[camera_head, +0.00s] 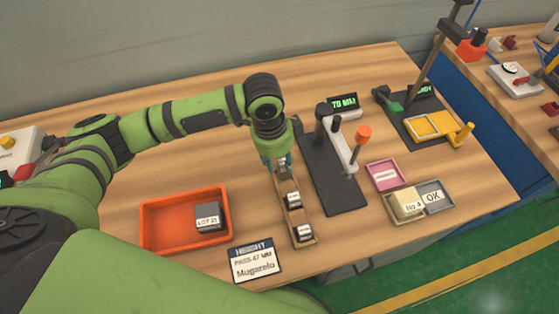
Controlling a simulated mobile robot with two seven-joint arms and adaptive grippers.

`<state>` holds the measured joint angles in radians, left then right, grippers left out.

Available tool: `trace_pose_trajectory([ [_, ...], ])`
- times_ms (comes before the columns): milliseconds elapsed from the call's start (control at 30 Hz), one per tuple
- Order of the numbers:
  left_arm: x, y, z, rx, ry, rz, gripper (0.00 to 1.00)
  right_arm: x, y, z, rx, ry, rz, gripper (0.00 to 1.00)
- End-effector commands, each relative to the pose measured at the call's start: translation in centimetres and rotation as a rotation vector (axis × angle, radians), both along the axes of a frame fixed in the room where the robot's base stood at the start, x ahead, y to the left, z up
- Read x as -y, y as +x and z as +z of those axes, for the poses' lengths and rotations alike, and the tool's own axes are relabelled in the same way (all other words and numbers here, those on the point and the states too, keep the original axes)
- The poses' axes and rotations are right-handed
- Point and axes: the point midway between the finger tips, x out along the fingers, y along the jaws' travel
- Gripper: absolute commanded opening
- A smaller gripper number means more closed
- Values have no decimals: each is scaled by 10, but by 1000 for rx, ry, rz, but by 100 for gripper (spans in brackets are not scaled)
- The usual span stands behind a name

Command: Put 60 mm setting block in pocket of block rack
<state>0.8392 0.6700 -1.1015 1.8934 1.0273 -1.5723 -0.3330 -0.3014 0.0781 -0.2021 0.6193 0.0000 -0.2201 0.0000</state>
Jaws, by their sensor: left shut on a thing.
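The block rack (299,217) is a narrow wooden strip in the middle of the table, running from far to near. My left gripper (279,166) points down at the far end of the rack and is shut on a small setting block, mostly hidden by the fingers. I cannot tell whether this block touches the pocket floor. My right gripper is not in view.
An orange tray (165,222) with a LOT 21 block stands left; a sign (255,262) lies in front. A gauge stand (335,180) with a 70 MM display is close right of the rack. Further right are a pink tray (384,175) and an OK tray (434,197).

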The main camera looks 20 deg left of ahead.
Motion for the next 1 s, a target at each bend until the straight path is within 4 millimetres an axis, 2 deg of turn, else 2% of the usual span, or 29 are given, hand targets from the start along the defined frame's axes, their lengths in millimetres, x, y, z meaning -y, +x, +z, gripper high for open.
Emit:
trace_pose_trajectory([
  [167, 1, 1, -16, 2, -2, 0, 0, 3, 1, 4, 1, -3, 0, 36],
  [533, 1, 0, -20, 2, -2, 0, 0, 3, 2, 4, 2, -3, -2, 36],
  [567, 0, 0, -21, 1, 0, 0, 43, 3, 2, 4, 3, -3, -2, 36],
  [600, 0, 0, -21, 1, 0, 0, 59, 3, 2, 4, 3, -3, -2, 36],
  [1000, 0, 0, -17, 2, -1, 0, 59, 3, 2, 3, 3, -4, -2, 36],
])
